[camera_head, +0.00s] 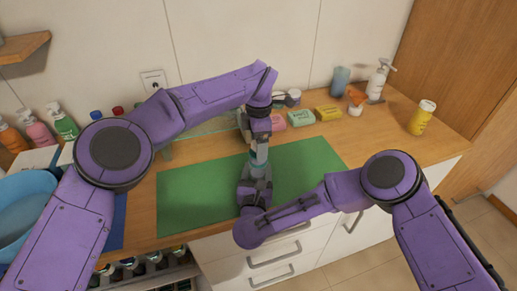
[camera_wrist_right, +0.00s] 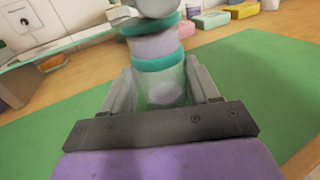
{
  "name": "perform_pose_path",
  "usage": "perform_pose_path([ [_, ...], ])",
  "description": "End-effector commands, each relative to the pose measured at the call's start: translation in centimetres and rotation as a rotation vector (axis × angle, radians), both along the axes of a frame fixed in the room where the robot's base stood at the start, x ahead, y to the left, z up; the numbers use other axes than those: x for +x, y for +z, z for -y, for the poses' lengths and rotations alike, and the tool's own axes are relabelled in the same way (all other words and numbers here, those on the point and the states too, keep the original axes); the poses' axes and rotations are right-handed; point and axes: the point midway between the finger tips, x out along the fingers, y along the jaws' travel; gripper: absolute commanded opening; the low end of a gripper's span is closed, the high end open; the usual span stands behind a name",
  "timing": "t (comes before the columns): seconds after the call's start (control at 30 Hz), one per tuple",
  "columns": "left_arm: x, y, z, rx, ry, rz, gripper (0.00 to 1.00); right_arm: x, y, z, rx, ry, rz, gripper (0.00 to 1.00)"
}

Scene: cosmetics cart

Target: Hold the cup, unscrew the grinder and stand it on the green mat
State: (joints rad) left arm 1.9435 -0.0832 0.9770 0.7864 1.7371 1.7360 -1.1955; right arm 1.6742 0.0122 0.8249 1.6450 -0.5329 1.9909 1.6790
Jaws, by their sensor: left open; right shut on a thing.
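The clear cup (camera_wrist_right: 163,88) stands upright between the fingers of my right gripper (camera_wrist_right: 165,98), which is shut on it over the green mat (camera_head: 190,192). In the head view this gripper (camera_head: 255,180) covers most of the cup. The pale grinder (camera_wrist_right: 153,46) with teal bands sits in line above the cup and leans slightly; whether its thread is still engaged cannot be seen. It also shows in the head view (camera_head: 259,154). My left gripper (camera_head: 259,138) is open, at the top of the grinder, coming from above. Its fingertips are partly hidden.
Soap boxes (camera_head: 301,118), a pump bottle (camera_head: 377,80) and a yellow bottle (camera_head: 422,117) stand at the back right. A blue basin (camera_head: 22,212) and several bottles are at the left. The mat's left and right parts are clear.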

Motion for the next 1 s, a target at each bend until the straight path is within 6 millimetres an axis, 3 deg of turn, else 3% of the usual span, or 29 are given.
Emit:
perform_pose_path([
  [0.2, -0.1, 3.4, 0.0, 0.002, 0.110, 0.001, 0.81, 0.0, 0.0, 0.0, 0.000, 0.000, 0.000, 0.00],
  [0.63, -0.1, -3.5, -0.1, 0.003, 0.113, -0.002, 0.81, 0.0, 0.0, 0.0, 0.000, 0.000, 0.000, 0.00],
  [1.0, -0.1, -4.5, -0.1, 0.002, 0.113, 0.000, 0.81, 0.0, 0.0, 0.0, 0.000, -0.001, 0.000, 0.00],
])
